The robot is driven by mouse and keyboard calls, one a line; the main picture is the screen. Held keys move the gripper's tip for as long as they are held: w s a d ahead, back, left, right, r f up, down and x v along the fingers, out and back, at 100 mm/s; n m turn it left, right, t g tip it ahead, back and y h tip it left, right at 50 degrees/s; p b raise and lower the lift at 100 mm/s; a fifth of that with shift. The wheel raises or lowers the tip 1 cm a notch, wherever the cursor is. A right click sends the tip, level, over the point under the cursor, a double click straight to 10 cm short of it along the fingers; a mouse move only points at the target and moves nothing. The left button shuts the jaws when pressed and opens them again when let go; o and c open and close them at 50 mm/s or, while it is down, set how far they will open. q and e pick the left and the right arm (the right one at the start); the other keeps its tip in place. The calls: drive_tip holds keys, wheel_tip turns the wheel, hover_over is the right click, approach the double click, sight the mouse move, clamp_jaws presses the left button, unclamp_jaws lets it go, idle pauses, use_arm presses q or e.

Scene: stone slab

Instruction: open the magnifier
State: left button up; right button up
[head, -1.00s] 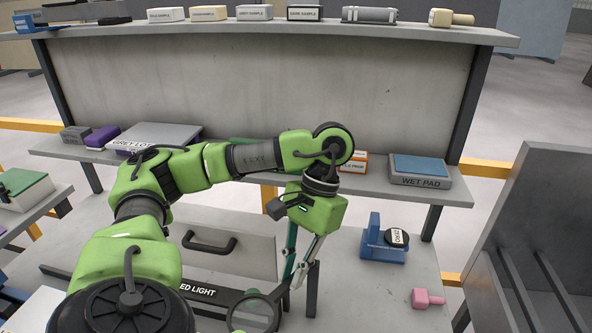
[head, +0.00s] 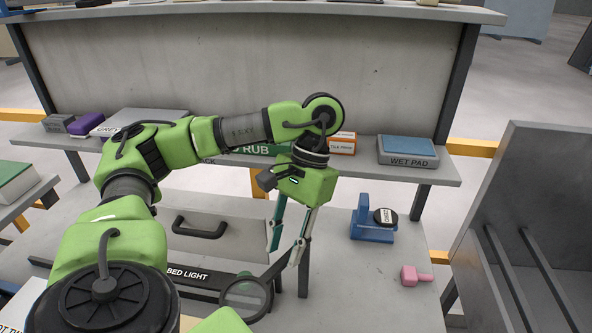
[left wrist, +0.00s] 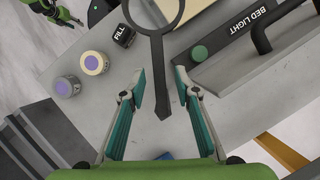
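The magnifier (head: 262,309) lies near the drawer front, its round lens in a dark ring. In the left wrist view its dark handle (left wrist: 158,72) runs from the ring at the top edge to a pointed end between my fingers. My left gripper (head: 285,257) is open and empty, pointing down just right of the lens in the head view. In the left wrist view the open left gripper (left wrist: 160,85) has one teal-padded finger on each side of the handle, apart from it.
The bed light bar (head: 190,275) with a green button (left wrist: 199,53) lies beside the magnifier, near a drawer handle (head: 199,229). Small jars (left wrist: 94,62) and a black fill block (left wrist: 123,35) stand left. A blue stand (head: 372,228) and pink piece (head: 413,276) sit right.

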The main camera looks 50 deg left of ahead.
use_arm(q)
drive_tip(key=v, duration=1)
drive_tip(key=shift+r, duration=0.2)
drive_tip(key=shift+w+a, duration=0.1)
idle(0.7)
